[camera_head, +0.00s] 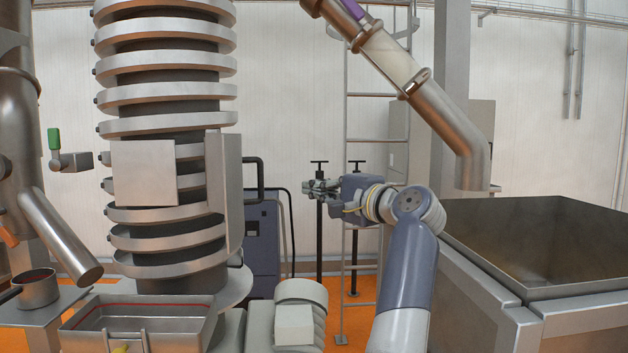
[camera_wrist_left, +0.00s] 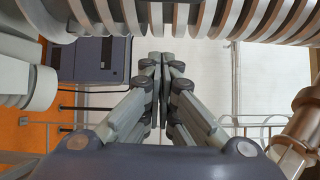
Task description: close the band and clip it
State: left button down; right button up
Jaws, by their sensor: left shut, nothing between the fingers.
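A slanted metal pipe (camera_head: 440,125) at the upper right has a pale sleeve (camera_head: 390,60) in its upper part. A thin band (camera_head: 411,88) appears at the lower end of this sleeve; it is too small to tell whether it is open or clipped. A purple piece (camera_head: 354,11) sits at the sleeve's upper end. My left gripper (camera_head: 308,187) is well below and left of the sleeve, apart from it, between the spiral tower and the ladder. In the left wrist view its fingers (camera_wrist_left: 160,60) are together and empty. My right gripper is not in view.
A spiral tower (camera_head: 165,125) with a door-like panel and handle (camera_head: 254,180) stands left of my gripper. A ladder (camera_head: 346,120) and a blue-grey cabinet (camera_head: 263,245) are behind. An open hopper (camera_head: 590,285) is at right, a metal bin (camera_head: 140,318) at lower left.

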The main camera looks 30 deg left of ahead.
pick_arm(q)
jog(key=a+p, duration=0.4)
jog(key=a, duration=0.5)
jog(key=shift+s+a+r+p, duration=0.2)
jog(key=shift+r+p, duration=0.1)
jog(key=shift+p, duration=0.1)
jog(key=shift+d, duration=0.15)
jog(key=shift+w+f, duration=0.15)
